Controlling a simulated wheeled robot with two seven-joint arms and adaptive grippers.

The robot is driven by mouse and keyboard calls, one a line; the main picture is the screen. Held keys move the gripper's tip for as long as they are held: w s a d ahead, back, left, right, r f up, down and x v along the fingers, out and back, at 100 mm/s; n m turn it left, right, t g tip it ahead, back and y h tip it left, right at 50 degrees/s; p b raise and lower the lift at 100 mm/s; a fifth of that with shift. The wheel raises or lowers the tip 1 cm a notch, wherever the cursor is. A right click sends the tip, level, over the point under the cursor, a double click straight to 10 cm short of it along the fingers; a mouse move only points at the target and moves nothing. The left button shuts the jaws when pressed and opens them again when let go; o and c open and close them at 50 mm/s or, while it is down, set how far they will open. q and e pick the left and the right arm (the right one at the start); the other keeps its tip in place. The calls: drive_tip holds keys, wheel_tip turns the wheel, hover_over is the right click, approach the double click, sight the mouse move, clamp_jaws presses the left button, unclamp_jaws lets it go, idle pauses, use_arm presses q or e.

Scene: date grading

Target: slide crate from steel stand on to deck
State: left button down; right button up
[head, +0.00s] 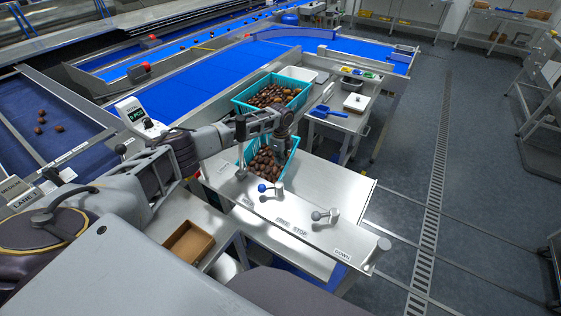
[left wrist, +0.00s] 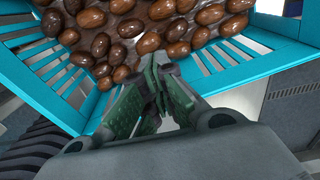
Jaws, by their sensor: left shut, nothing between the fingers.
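A teal slatted crate (head: 289,160) full of brown dates is at the back left of a steel surface (head: 310,190) with levers. My left arm partly hides it, and I cannot tell how much of it rests on that surface. My left gripper (head: 284,133) is at the crate's far side, its fingers shut and empty. In the left wrist view, the shut fingers (left wrist: 160,95) are close to the crate's teal wall (left wrist: 215,68), with dates beyond; contact is unclear. A second teal crate (head: 238,106) of dates stands farther back. My right gripper is not in view.
Levers with blue (head: 263,187) and grey (head: 317,215) knobs stand on the steel surface, near FREE, STOP and DOWN labels. A small table (head: 345,121) holds a blue scoop (head: 322,111). A cardboard box (head: 187,242) is at front left.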

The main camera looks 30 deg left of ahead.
use_arm(q)
wheel_tip(320, 180, up, 11)
idle(0.5)
drive_tip(key=shift+a+f, duration=0.1)
drive_tip(key=shift+a, duration=0.1)
idle(0.4)
